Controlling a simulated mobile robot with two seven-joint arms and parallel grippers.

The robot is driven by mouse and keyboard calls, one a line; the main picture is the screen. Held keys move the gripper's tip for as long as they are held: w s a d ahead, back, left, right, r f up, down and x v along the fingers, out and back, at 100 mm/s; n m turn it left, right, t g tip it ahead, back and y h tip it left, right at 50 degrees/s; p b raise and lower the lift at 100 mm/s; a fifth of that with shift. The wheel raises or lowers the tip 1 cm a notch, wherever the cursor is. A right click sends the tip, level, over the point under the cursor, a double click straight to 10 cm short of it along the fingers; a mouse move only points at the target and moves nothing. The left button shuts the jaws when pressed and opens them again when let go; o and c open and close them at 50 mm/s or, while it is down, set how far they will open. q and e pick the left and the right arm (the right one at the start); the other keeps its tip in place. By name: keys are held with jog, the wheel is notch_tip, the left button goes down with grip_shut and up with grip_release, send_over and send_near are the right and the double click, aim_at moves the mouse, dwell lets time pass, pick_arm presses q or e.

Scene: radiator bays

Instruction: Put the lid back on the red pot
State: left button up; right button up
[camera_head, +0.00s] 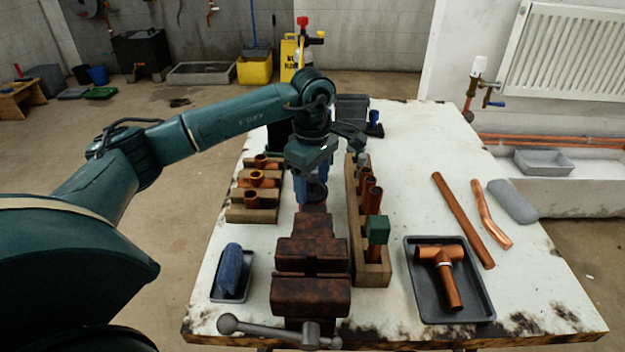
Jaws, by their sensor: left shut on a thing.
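My left gripper (311,193) points down over the workbench, just behind the rusty vise (311,258). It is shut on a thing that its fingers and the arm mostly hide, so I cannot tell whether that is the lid. A small dark reddish surface (313,207) shows right below the fingertips. I cannot tell whether it is the red pot, the lid or part of the vise. No red pot or lid shows clearly elsewhere on the bench. My right gripper is not in view.
A wooden rack (370,272) with upright copper pipes stands close right of the gripper. Wooden blocks with copper fittings (252,200) stand to the left. A black tray (418,308) holds a copper tee. The bench's back right is clear.

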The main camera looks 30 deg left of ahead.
pick_arm(q)
jog(key=o, duration=1)
jog(key=shift+o, duration=0.5)
jog(key=shift+o, duration=1.2)
jog(key=shift+r, duration=0.1)
jog(key=shift+r+p, duration=2.45)
jog(key=shift+r, duration=1)
jog(key=shift+c, duration=0.2)
